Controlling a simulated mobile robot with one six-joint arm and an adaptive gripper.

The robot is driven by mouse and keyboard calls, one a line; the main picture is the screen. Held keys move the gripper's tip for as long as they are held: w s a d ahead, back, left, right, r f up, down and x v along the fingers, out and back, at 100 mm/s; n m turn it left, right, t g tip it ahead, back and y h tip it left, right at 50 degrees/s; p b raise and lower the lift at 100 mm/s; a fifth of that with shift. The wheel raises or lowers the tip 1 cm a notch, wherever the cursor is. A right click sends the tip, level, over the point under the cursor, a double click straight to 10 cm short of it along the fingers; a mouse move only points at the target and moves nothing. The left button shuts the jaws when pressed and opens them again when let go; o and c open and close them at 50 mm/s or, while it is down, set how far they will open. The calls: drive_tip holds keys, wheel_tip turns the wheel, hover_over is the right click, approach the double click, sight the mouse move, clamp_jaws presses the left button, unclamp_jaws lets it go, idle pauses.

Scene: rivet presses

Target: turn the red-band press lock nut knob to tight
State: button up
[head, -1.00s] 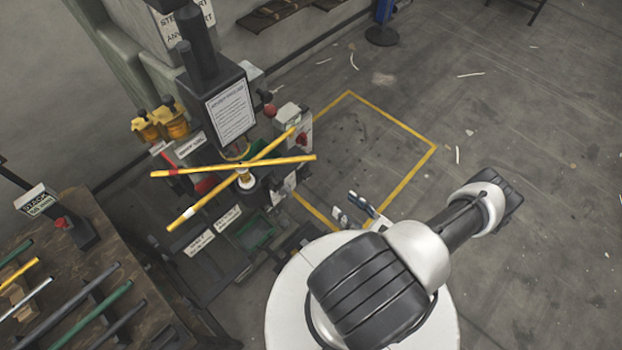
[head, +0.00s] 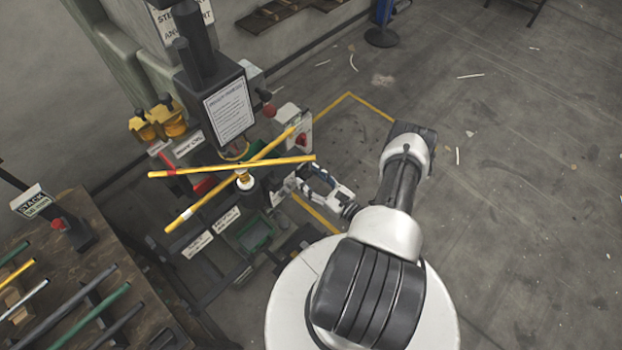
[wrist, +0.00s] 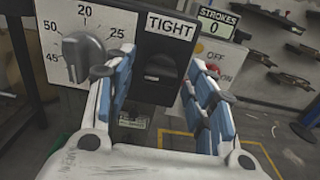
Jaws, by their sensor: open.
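In the wrist view, a dark knob (wrist: 160,68) sits on a black panel under a white TIGHT label (wrist: 170,25). I cannot tell which way it points. My gripper (wrist: 158,76) is open, with its blue-padded fingers left and right of this knob; nothing shows between them but the panel. I cannot tell whether either finger touches it. In the head view, the press (head: 215,85) has crossed yellow bars, one with a red band (head: 170,172). My gripper (head: 312,183) is right of the press's lower part; the knob cannot be made out there.
A grey dial knob (wrist: 83,55) on a white numbered plate is close to the left finger. A STROKES counter (wrist: 215,28) and an OFF switch panel are on the right. The yellow bars (head: 230,167) cross near my gripper. Open floor (head: 500,200) lies to the right.

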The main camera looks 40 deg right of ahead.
drive_tip(key=c, duration=1.1)
